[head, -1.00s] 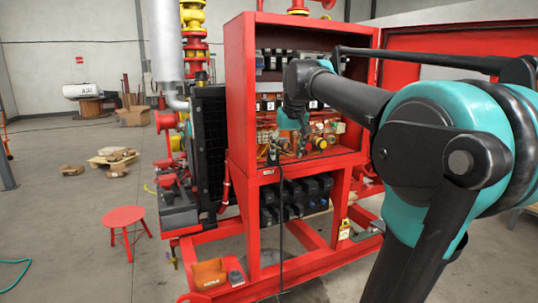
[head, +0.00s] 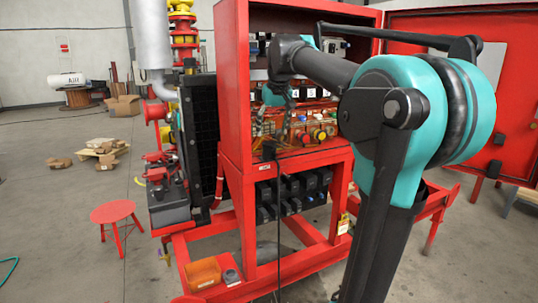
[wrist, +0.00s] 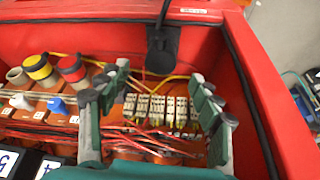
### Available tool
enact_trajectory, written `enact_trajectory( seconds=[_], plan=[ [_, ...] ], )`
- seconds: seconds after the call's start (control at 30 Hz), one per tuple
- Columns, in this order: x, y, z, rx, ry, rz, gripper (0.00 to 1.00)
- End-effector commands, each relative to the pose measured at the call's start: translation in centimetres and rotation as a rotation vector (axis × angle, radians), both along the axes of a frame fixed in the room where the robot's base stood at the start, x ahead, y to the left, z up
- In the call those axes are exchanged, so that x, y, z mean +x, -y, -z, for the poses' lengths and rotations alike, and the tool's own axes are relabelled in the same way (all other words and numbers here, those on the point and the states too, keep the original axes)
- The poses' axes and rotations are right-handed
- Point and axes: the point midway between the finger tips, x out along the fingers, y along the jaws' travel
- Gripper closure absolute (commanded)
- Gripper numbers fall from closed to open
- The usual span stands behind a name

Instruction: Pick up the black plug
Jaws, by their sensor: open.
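The black plug (head: 268,151) sits at the front lip of the red cabinet (head: 233,90), with its black cable hanging down in front. In the wrist view the plug (wrist: 162,50) is at top centre, its cable running up and out of frame. My gripper (wrist: 160,80) is open and empty, its two grey-green fingers on either side of the picture's middle. The plug shows just beyond the fingertips, between their lines and apart from them. In the head view my gripper (head: 265,125) is small and partly blends with the wiring behind it.
Terminal blocks with wires (wrist: 163,110) lie below and between the fingers. Red and yellow push buttons (wrist: 55,70) are to the left. The cabinet's red side wall (wrist: 262,75) rises close to the right finger. A red stool (head: 113,212) stands on the floor at left.

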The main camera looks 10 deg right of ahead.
Motion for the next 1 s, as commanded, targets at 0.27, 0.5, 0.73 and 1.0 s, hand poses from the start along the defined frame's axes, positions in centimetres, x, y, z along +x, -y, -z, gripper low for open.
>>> enact_trajectory(
  seconds=[0.27,0.5,0.73,1.0],
  plan=[
    [0.9,-0.1,2.2,0.000,0.000,0.000,0.35],
    [2.3,-0.5,4.9,0.000,0.000,0.000,0.35],
    [3.0,-0.6,6.8,0.000,0.000,0.000,0.35],
    [3.0,-0.6,6.8,0.000,0.000,0.000,0.42]
  ],
)
